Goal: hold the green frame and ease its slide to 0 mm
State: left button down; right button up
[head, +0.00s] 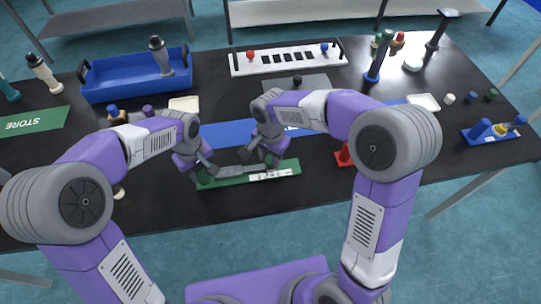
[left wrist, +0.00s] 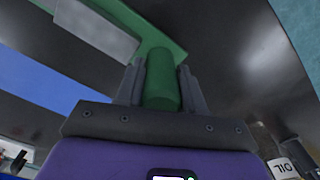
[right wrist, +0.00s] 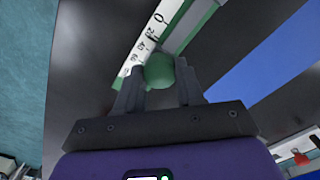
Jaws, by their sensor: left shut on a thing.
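The green frame (head: 232,181) lies near the table's front edge, with a grey bar along it and a white scale (head: 270,175) on its right part. My left gripper (head: 203,168) is shut on the frame's green post (left wrist: 161,82) at the left end. My right gripper (head: 270,157) is open, its fingers on either side of a green knob (right wrist: 160,70) beside the scale; a gap shows between the fingers below it. The right wrist view shows the scale's 0, 20, 40 and 60 marks, with the 0 beyond the knob. The exact slide reading cannot be told.
A blue strip (head: 225,133) lies behind the frame. A red object (head: 343,156) stands to its right. A blue tray (head: 137,84) and a white panel (head: 287,58) are at the back.

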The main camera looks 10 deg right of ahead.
grip_shut()
jog(key=shift+a, duration=1.5)
pick_arm(q)
jog(key=shift+d, duration=0.1)
pick_arm(e)
jog(key=o, duration=0.7)
grip_release()
jog(key=shift+o, duration=0.2)
jog(key=shift+w+r, duration=0.1)
notch_tip(320, 180, up, 12)
